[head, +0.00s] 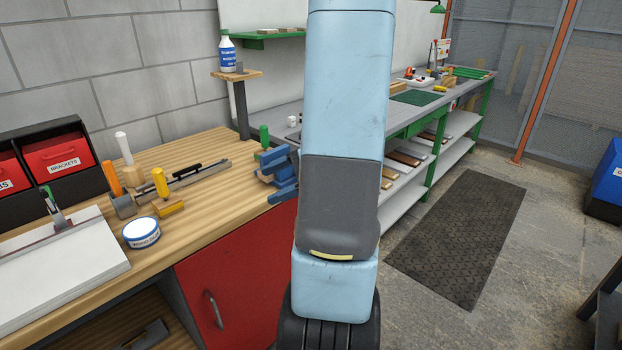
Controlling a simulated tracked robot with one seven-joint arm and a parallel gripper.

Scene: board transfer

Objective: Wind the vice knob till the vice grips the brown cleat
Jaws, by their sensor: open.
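A blue vice (284,186) is at the right end of the wooden workbench (205,150), just left of my light blue arm. My arm stands upright across the middle of the view and hides whatever is directly behind it, perhaps part of the vice. I cannot make out the vice knob. I cannot make out a brown cleat in the jaws either, and the gap between the jaws is too small to judge. My gripper is not in view.
On the bench are a round white tin (141,233), a yellow-handled tool (160,183), a metal bar (190,177) and a green-handled tool (264,136). A red cabinet door (235,275) is below. A grey bench with shelves (450,125) stands behind. A dark mat (460,235) lies on open floor.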

